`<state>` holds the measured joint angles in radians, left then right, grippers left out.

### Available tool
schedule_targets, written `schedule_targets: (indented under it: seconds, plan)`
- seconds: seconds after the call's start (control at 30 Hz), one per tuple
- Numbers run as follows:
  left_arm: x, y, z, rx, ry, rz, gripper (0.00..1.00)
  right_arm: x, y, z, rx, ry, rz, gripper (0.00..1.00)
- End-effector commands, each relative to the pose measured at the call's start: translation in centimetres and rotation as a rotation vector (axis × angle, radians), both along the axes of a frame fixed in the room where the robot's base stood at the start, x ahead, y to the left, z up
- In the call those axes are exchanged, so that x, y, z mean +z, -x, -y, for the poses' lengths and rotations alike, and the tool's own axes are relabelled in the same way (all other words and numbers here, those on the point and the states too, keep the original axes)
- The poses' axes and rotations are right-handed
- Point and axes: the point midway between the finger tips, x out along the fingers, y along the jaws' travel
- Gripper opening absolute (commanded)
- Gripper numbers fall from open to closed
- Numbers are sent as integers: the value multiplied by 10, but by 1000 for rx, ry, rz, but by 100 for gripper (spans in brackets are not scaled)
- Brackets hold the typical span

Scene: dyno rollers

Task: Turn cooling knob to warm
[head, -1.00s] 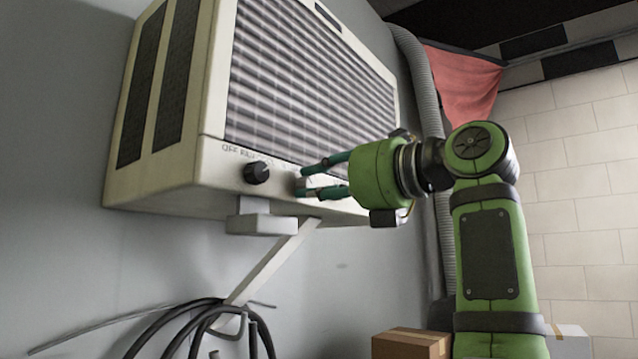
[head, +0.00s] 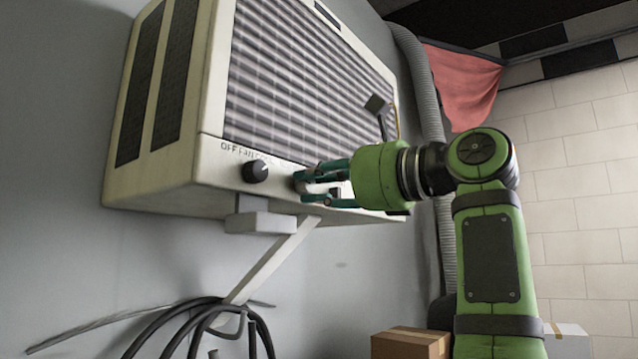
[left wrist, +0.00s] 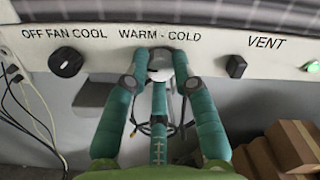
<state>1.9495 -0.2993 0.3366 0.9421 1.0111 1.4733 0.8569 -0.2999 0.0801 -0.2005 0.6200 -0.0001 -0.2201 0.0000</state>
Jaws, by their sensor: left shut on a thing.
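The cooling knob sits under the "WARM - COLD" label (left wrist: 160,36) on the cream front strip of the wall unit (head: 222,178). Only a pale grey part of the knob (left wrist: 160,64) shows between the fingers in the left wrist view; its pointer is hidden, so its setting cannot be read. My left gripper (head: 303,187) has its teal fingers shut around this knob. In the left wrist view the gripper (left wrist: 160,70) has two fingers at the knob's sides and one below. My right gripper is not in view.
A black OFF/FAN/COOL knob (head: 255,171) is left of my fingers. Below are a grey bracket (head: 262,222), coiled black cables (head: 190,325) and cardboard boxes (head: 410,343). A ribbed hose (head: 425,100) runs behind.

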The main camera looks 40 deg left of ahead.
Motion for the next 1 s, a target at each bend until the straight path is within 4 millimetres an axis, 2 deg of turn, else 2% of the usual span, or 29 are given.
schedule_targets:
  seconds: [0.03, 0.7, 0.73, 0.77, 0.8, 1.0]
  plan:
    - [5, 2, 0, 1, -17, 19, 0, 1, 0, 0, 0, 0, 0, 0]
    - [5, 2, 0, 1, -23, 80, 0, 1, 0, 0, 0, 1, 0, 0]
    - [5, 2, 0, 1, -23, 80, 30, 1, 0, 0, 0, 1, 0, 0]
    - [5, 2, 0, 1, -23, 80, 42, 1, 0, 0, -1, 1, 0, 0]
    - [5, 2, 0, 1, -22, 79, 50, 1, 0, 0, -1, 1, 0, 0]
    - [3, 1, 0, 0, -18, 78, 50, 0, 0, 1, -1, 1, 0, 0]
